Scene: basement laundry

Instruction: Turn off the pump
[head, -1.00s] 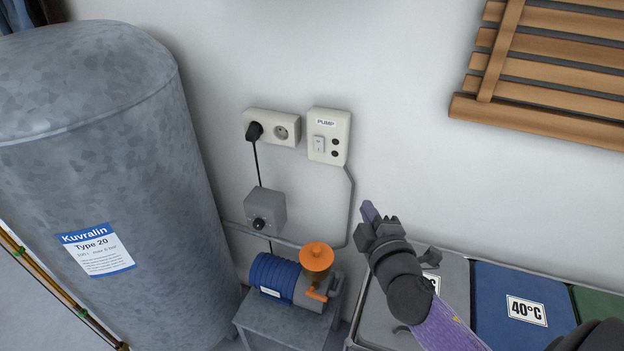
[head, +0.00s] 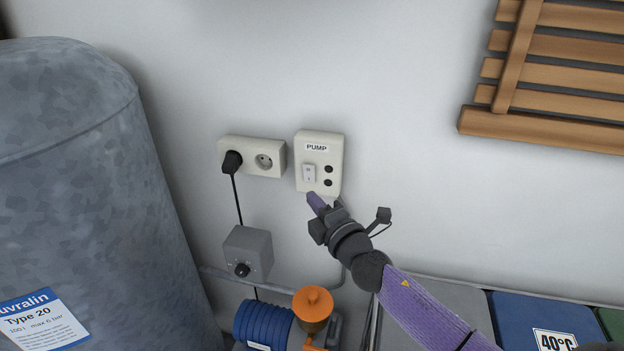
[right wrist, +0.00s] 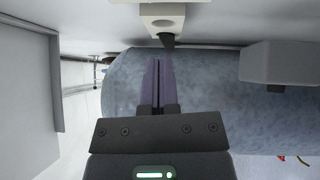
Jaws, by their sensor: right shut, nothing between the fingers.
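The PUMP switch box (head: 333,148) is a pale box on the wall in the head view. It has a white rocker switch (head: 309,173) on its left and two dark round buttons or lamps on its right. My right gripper (head: 312,198), with purple fingers, is shut and empty just below the box's lower edge, under the rocker; I cannot tell whether it touches. Its closed fingers (right wrist: 157,65) also show in the right wrist view. The pump, with a blue ribbed motor (head: 263,322) and an orange cap (head: 312,304), is at the bottom. My left gripper is not in view.
A socket plate (head: 252,142) with a black plug (head: 232,162) is left of the switch box. A grey knob box (head: 248,250) hangs below. A large metal tank (head: 70,170) fills the left. Bins (head: 540,318) stand lower right; a wooden slatted rack (head: 550,125) is upper right.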

